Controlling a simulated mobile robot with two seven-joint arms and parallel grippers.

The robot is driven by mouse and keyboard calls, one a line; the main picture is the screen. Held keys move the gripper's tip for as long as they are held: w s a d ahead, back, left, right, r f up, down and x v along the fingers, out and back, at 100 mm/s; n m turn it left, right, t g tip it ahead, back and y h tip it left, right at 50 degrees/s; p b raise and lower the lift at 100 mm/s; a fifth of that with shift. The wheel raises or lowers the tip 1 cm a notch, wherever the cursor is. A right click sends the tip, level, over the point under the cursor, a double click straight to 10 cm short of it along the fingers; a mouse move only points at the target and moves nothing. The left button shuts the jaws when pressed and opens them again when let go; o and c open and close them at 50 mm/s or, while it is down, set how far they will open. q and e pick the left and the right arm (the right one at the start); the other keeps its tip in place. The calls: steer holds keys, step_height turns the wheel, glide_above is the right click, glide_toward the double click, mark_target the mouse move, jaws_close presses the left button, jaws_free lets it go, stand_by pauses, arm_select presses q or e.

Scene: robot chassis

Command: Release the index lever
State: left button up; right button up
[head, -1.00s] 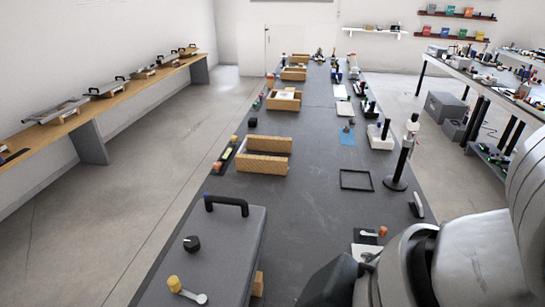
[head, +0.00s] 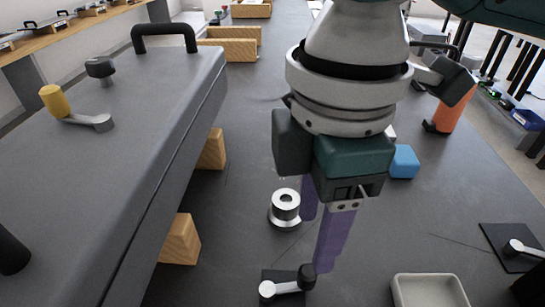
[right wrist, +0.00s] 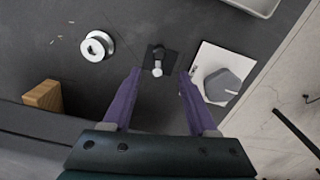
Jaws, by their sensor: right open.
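A small lever (head: 287,287) with a silver end and a black knob sits on a dark square plate at the bottom of the head view; it looks like the index lever. It also shows in the right wrist view (right wrist: 157,66), just ahead of the fingertips. My right gripper (head: 314,245) points down with its two purple fingers apart and empty. In the right wrist view, the fingertips (right wrist: 158,74) lie either side of the lever. One fingertip overlaps the black knob in the head view; I cannot tell whether they touch. My left gripper is out of view.
A grey box (head: 110,150) with a black handle and a yellow-knobbed crank (head: 90,120) fills the left. A silver ring-shaped part (head: 285,205) stands close to the fingers. A pale tray (head: 430,290), another lever (head: 522,248) and a blue block (head: 404,162) lie right.

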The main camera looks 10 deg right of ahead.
mark_target(309, 270)
steer(key=shift+w+d+f, duration=0.1)
steer(key=shift+d+f, duration=0.1)
steer(key=shift+f, duration=0.2)
arm_select(q)
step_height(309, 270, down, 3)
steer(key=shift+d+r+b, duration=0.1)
steer(key=shift+b, duration=1.05)
arm_select(e)
step_height(309, 270, down, 9)
steer(key=shift+f, duration=0.15)
steer(key=c, duration=0.7)
jaws_close()
